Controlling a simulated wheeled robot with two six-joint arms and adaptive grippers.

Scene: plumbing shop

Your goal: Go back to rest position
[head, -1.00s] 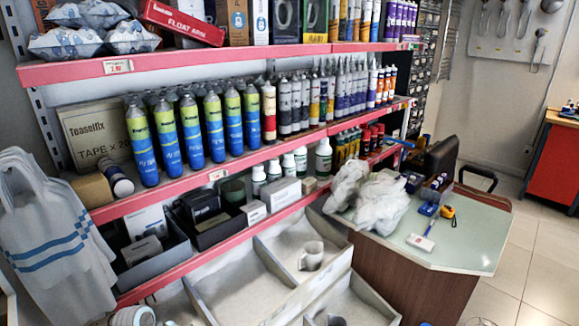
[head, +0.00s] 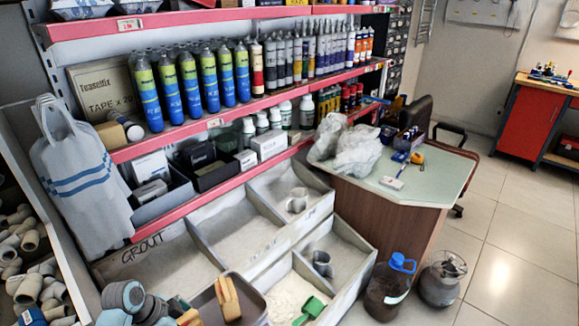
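Neither of my grippers shows in the head view, so I cannot see their fingers or whether they hold anything. Rounded grey and teal parts at the bottom left look like links of my own arm, cut off by the lower edge. The rest position itself is not marked by anything in view.
Pink-edged shelves (head: 170,142) hold spray cans and tubes. Below stand open grey bins (head: 205,253) with a mug (head: 297,200) and a green scoop (head: 309,310). A desk (head: 425,186) and a blue-capped jug (head: 388,288) are at right. Tiled floor (head: 515,255) is clear beyond.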

